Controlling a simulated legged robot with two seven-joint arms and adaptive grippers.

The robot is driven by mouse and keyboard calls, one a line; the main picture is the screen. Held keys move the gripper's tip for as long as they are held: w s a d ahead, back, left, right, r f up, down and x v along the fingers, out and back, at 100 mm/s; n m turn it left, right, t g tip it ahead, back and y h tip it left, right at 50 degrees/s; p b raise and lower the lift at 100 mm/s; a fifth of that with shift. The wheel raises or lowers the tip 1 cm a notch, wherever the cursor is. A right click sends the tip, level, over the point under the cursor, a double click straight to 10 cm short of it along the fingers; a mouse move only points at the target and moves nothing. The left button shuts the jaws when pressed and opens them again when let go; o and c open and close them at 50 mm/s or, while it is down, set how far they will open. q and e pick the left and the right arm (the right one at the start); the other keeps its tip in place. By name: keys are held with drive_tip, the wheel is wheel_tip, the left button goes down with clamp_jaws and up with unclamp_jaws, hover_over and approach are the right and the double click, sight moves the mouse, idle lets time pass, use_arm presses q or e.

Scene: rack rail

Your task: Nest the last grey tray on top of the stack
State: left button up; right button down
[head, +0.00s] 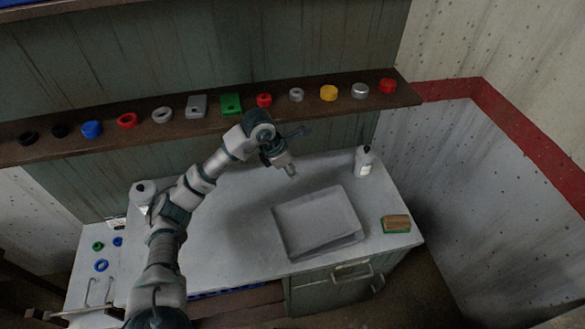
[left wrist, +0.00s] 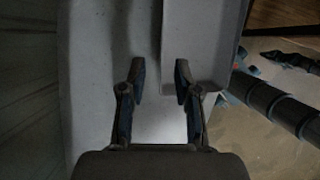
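The grey trays (head: 318,218) lie as a low stack on the bench, right of its middle. The upper tray looks slightly skewed or tilted, as a lower edge shows beneath its front right side. I cannot count the trays. My left gripper (head: 291,171) is above the bench, just behind the stack's back left edge. In the left wrist view its two fingers (left wrist: 159,82) stand apart with nothing between them. There the grey tray (left wrist: 200,40) lies right of centre, with its edge near the right finger. Contact cannot be told. My right gripper is out of view.
A white bottle (head: 364,161) stands behind the trays, and a brush-like block (head: 396,223) lies right of them. Another white bottle (head: 144,191) is at the left, near my arm. A shelf (head: 75,148) with several caps runs behind. The bench's left middle is clear.

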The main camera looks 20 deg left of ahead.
use_arm(q)
drive_tip(key=shift+d, duration=0.3)
approach(311, 200)
drive_tip(key=x, duration=0.5)
drive_tip(key=p+x, duration=0.1)
drive_tip(key=x, duration=0.2)
drive_tip(key=shift+w+d, duration=0.3)
drive_tip(key=shift+w, duration=0.15)
clamp_jaws()
